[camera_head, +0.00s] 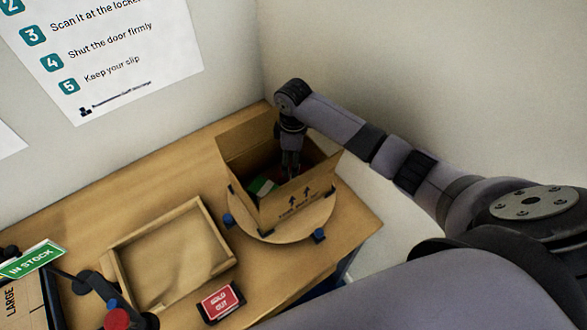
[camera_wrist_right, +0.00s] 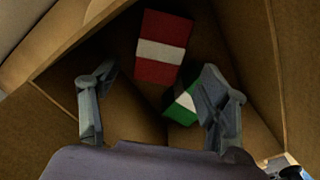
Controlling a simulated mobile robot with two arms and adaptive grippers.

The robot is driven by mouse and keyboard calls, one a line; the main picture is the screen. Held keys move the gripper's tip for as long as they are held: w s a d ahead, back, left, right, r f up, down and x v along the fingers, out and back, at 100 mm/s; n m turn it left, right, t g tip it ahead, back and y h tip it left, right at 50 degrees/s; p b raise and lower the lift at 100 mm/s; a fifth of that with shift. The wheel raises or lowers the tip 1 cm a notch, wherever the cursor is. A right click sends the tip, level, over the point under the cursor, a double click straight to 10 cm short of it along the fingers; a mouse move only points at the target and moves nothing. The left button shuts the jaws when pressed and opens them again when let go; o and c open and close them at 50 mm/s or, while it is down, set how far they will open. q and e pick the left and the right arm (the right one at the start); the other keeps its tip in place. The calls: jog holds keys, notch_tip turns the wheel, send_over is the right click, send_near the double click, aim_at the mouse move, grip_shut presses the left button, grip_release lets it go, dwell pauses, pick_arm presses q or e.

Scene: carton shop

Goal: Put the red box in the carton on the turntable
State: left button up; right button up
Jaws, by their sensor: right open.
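The open carton (camera_head: 285,211) stands on the round wooden turntable (camera_head: 257,232) at the table's right end. My right gripper (camera_head: 291,170) reaches down into the carton from above. In the right wrist view its two fingers (camera_wrist_right: 155,112) are spread apart with nothing between the tips. The red box (camera_wrist_right: 163,50) with a white band lies inside the carton, beyond the fingers and apart from them. A green and white box (camera_wrist_right: 186,103) is also in the carton, partly behind the right finger; it shows in the head view too (camera_head: 262,187). My left gripper is not clearly seen.
An empty wooden tray (camera_head: 115,277) lies left of the turntable. A red "SOLD OUT" sign (camera_head: 221,301) lies in front of it. A green "IN STOCK" sign (camera_head: 32,259) stands at the left edge. Walls close in behind and to the right of the carton.

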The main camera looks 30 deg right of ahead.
jog(key=shift+r, duration=2.2)
